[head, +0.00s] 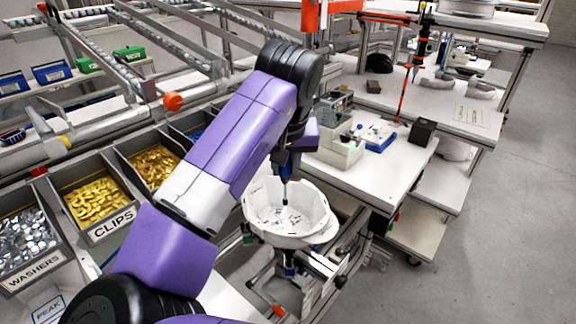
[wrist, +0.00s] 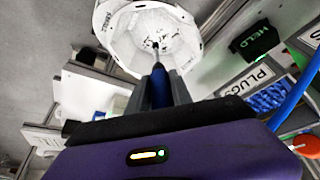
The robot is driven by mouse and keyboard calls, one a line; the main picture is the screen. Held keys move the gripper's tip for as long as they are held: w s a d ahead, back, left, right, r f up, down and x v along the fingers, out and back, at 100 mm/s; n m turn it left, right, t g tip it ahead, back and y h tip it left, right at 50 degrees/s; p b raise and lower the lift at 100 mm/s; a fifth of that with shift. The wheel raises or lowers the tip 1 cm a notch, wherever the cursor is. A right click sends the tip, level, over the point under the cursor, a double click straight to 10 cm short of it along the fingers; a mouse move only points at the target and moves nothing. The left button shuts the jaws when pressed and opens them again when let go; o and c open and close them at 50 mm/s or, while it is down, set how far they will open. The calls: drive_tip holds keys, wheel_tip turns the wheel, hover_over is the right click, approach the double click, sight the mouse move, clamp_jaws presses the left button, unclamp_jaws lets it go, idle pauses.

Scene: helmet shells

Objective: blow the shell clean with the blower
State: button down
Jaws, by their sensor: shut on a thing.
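The white helmet shell (head: 262,208) sits open side up on a metal stand, with dark specks scattered on its inner floor. It also shows at the top of the wrist view (wrist: 118,42), with specks near its middle. My gripper (wrist: 158,82) is shut on the blower (wrist: 158,92), a blue-bodied tool with a thin dark nozzle. The nozzle points down into the shell's opening; I cannot tell whether its tip touches the shell. In the head view the blower (head: 286,168) hangs below my wrist, and the fingers are largely hidden there.
Bins of washers (head: 28,240), brass clips (head: 95,200) and more parts line the left. Sloped roller rails (head: 185,45) rise at the back left. Grey floor is clear at right.

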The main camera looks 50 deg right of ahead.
drive_tip(key=shift+w+p, duration=0.3)
drive_tip(key=shift+w, duration=1.55)
drive_tip(key=shift+w+a+p, duration=0.1)
drive_tip(key=shift+w+p, duration=0.45)
drive_tip(key=shift+w, duration=1.5)
drive_tip(key=shift+w+d+p, duration=0.15)
drive_tip(key=shift+d+p, duration=1.05)
drive_tip(key=shift+d, duration=1.75)
